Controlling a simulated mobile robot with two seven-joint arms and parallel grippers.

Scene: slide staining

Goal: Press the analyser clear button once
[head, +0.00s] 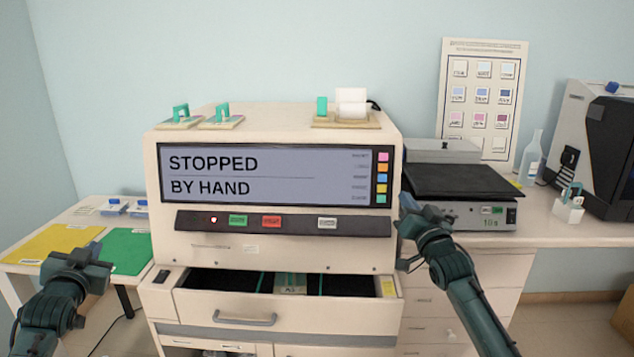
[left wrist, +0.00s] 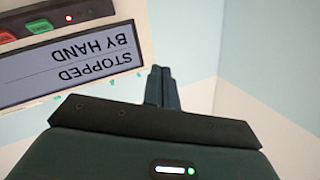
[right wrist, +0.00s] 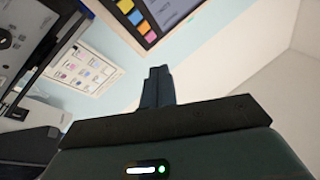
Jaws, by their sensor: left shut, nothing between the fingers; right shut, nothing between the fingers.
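The analyser (head: 272,125) is a cream box whose screen (head: 262,175) reads "STOPPED BY HAND". Below the screen a dark strip holds a small lit light, a green button (head: 238,220), a red button (head: 271,221) and a pale button (head: 327,222). The pale one may be the clear button; its lettering is too small to read. My right gripper (head: 408,205) is shut and empty beside the analyser's right edge, apart from the buttons. My left gripper (head: 92,247) is shut and empty at the left, well away from the buttons. The left wrist view shows the green button (left wrist: 38,27).
An open drawer (head: 245,318) with dark contents juts out below the buttons. Racks with teal handles (head: 180,115) stand on top. A black-topped device (head: 465,182) stands close at the right. Yellow (head: 45,243) and green (head: 127,250) mats lie on the left table.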

